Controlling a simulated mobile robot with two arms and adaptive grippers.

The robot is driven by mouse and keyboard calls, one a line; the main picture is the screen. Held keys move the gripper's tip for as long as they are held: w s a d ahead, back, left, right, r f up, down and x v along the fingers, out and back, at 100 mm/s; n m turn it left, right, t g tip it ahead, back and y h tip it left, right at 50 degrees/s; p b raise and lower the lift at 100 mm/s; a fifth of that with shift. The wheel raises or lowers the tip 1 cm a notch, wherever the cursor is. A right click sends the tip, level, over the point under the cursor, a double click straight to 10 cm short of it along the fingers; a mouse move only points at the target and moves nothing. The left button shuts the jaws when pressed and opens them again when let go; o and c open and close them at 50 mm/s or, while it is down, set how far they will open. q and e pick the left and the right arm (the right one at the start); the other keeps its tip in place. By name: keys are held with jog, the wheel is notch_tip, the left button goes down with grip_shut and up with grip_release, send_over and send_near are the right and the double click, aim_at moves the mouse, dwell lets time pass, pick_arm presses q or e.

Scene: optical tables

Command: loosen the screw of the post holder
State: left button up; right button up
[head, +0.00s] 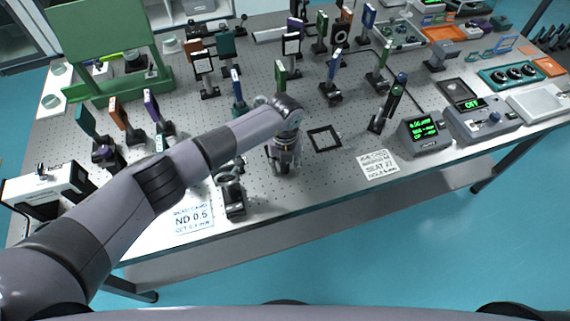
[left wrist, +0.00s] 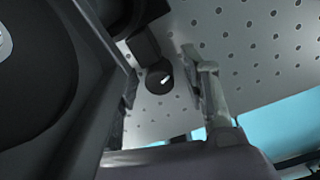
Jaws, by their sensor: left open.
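My left gripper (head: 284,165) points down over the front middle of the optical table. Its jaws are open. In the left wrist view, a dark post holder (left wrist: 143,46) stands close in front of the jaws. Its round black screw knob (left wrist: 159,77), with a short white mark, shows between a grey finger on the right and dark gripper parts on the left. I see no clear contact between finger and knob. In the head view my wrist and gripper cover this spot, so the post holder cannot be made out there. My right gripper is not in view.
A dark mount (head: 233,195) stands just left of my gripper near the front edge. A black square frame (head: 324,138) lies to the right. Several posts with coloured plates stand behind. A card (head: 379,165) and display box (head: 425,133) are farther right.

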pick_arm(q)
jog(key=shift+c, duration=0.4)
grip_shut()
jog(key=shift+w+f+m+b, duration=0.1)
jog(key=shift+m+b, duration=0.5)
jog(key=shift+b, duration=0.2)
jog(key=shift+o, duration=0.4)
grip_release()
